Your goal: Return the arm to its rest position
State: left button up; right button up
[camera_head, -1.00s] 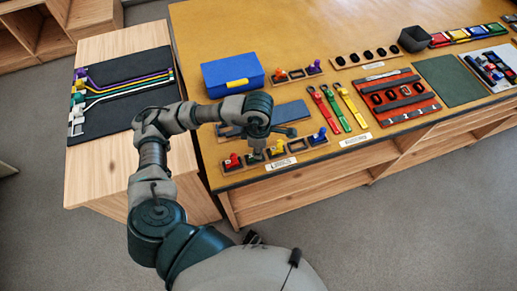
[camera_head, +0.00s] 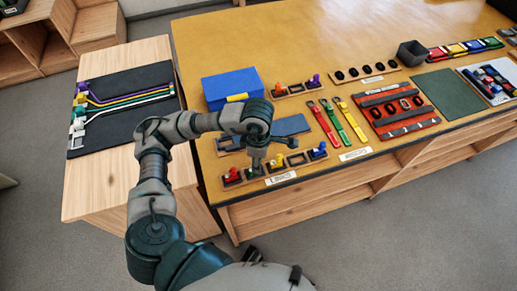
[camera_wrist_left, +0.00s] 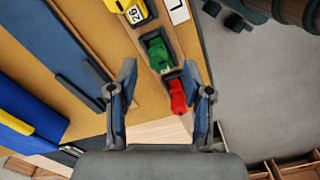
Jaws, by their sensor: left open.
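My left arm comes in from the lower left in the head view. Its left gripper (camera_head: 256,164) points down at the front tray (camera_head: 298,160) near the table's front edge. In the left wrist view the gripper (camera_wrist_left: 160,80) is open, with nothing between its fingers. Beyond and below the fingers lie a red piece (camera_wrist_left: 178,96) and a green piece (camera_wrist_left: 160,52) in the tray, with a yellow piece (camera_wrist_left: 135,12) farther up. The red piece also shows in the head view (camera_head: 232,174). My right gripper is not in view.
A blue box (camera_head: 225,85) with a yellow latch stands behind the arm. Red, green and yellow straps (camera_head: 337,122) lie to the right. A wooden side cabinet (camera_head: 110,185) with a black cable mat (camera_head: 120,120) stands left. The floor in front is clear.

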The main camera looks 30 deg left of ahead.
pick_arm(q)
notch_tip(320, 180, up, 9)
dwell(0.3)
jog(key=shift+r, duration=0.2)
